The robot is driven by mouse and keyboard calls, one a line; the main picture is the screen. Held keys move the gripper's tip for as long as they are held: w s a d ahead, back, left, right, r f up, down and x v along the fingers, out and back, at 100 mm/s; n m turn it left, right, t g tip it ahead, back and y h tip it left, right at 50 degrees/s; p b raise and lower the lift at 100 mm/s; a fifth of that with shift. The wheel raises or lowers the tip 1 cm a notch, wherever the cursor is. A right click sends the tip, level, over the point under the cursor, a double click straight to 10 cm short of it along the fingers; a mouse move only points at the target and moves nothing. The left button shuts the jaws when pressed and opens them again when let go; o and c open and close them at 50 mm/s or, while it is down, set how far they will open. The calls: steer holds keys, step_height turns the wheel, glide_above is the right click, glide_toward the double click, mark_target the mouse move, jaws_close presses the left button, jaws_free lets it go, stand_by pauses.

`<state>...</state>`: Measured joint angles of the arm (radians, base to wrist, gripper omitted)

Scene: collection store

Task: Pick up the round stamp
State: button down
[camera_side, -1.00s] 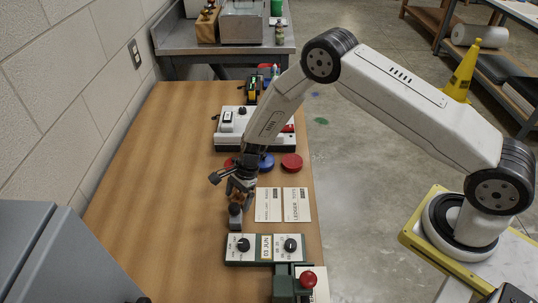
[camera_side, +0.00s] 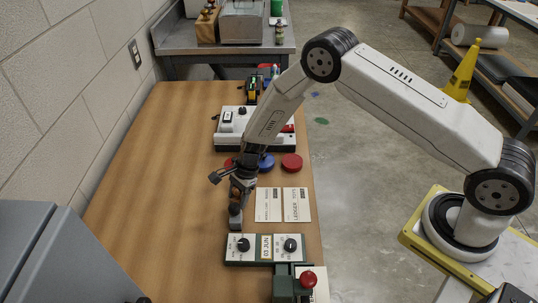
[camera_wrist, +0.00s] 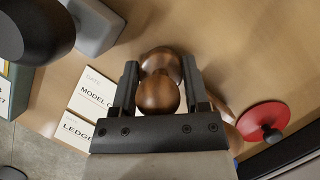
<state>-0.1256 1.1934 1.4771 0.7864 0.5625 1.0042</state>
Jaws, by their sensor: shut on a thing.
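In the wrist view my gripper (camera_wrist: 159,74) has one dark finger on each side of a brown wooden knob (camera_wrist: 158,96), the handle of the round stamp. The fingers are shut on this handle. A second rounded brown part shows just beyond the knob. The stamp's base is hidden, and I cannot tell whether it touches the table. A grey block (camera_side: 236,223) stands close in front of the gripper; the wrist view shows a grey block (camera_wrist: 96,24) beside a dark rounded part.
Two cards (camera_side: 283,204) lie to the right. A dial device (camera_side: 265,249) stands in front. A blue pad (camera_side: 266,163) and a red pad (camera_side: 291,162) lie behind, before a white device (camera_side: 255,140). The table's left side is clear.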

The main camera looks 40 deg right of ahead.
steer(key=shift+r, duration=0.7)
steer(key=s+d+r, duration=0.3)
steer(key=s+r, duration=0.8)
steer(key=s, duration=0.2)
steer(key=shift+s+r, duration=0.25)
steer(key=shift+s, duration=0.15)
steer(key=c, duration=0.7)
jaws_free()
steer(key=shift+c, duration=0.2)
steer(key=c, duration=0.3)
steer(key=w+d+f+m+t, duration=0.1)
steer(key=w+d+m, duration=0.2)
steer(key=d, duration=0.3)
steer(key=w+d+f+m+t, duration=0.1)
steer(key=w+d+m, duration=0.2)
steer(key=w+d, duration=0.2)
steer(key=w+d+f+m+t+h, duration=0.1)
steer(key=w+d+f+m, duration=0.1)
steer(key=w+d, duration=0.3)
steer(key=shift+w+d+m, duration=0.1)
steer(key=shift+d+m, duration=0.4)
steer(key=shift+d, duration=1.4)
steer(key=shift+c, duration=0.2)
